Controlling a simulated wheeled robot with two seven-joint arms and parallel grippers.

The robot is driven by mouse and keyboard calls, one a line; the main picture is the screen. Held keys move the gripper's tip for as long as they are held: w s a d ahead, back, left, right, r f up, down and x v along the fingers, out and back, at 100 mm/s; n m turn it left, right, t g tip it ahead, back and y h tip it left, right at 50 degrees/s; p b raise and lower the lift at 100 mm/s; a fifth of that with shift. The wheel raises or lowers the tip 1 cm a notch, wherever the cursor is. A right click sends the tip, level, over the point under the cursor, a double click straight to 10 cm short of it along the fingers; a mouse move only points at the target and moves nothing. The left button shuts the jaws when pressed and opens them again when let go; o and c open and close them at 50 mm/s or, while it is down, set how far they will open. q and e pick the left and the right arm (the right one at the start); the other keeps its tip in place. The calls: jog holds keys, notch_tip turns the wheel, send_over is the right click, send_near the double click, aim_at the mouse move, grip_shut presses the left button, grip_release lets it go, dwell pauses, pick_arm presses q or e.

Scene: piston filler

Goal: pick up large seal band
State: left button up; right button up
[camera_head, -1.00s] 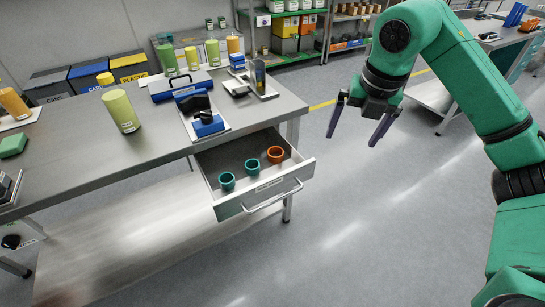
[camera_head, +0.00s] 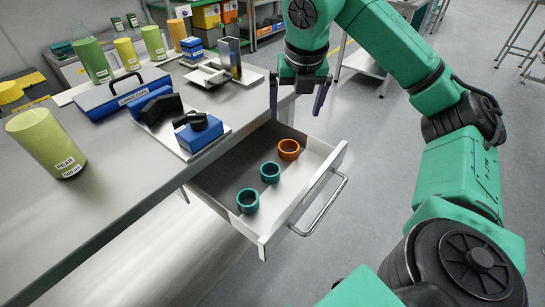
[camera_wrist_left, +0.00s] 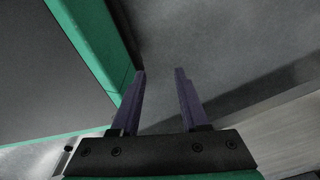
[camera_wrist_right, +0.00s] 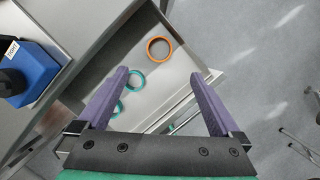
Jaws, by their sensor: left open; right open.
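An orange ring-shaped band (camera_head: 289,149) sits at the far end of the open drawer (camera_head: 318,182). Two teal bands, one in the middle (camera_head: 270,172) and one near the left (camera_head: 248,201), stand in line with it. In the right wrist view the orange band (camera_wrist_right: 159,49) looks the largest, beyond the fingertips. My right gripper (camera_head: 297,108) is open and empty, pointing down above the drawer's far end. It also shows in the right wrist view (camera_wrist_right: 160,85). My left gripper (camera_wrist_left: 160,75) is open and empty, seen only in its wrist view over grey surfaces.
The drawer hangs open under a grey table (camera_head: 120,185), its handle (camera_head: 322,205) facing right. On the table are a blue case (camera_head: 122,92), a tray with a blue block (camera_head: 198,133) and a green cylinder (camera_head: 46,141). Open floor lies right of the drawer.

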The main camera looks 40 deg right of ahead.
aim_at(289, 144)
jog(key=b+x, duration=0.1)
jog(key=x, duration=1.4)
jog(key=shift+s, duration=0.15)
pick_arm(q)
jog(key=w, duration=0.3)
jog(key=shift+w+d+r, duration=0.2)
jog(key=shift+w+d, duration=0.05)
pick_arm(e)
jog(key=c, duration=1.4)
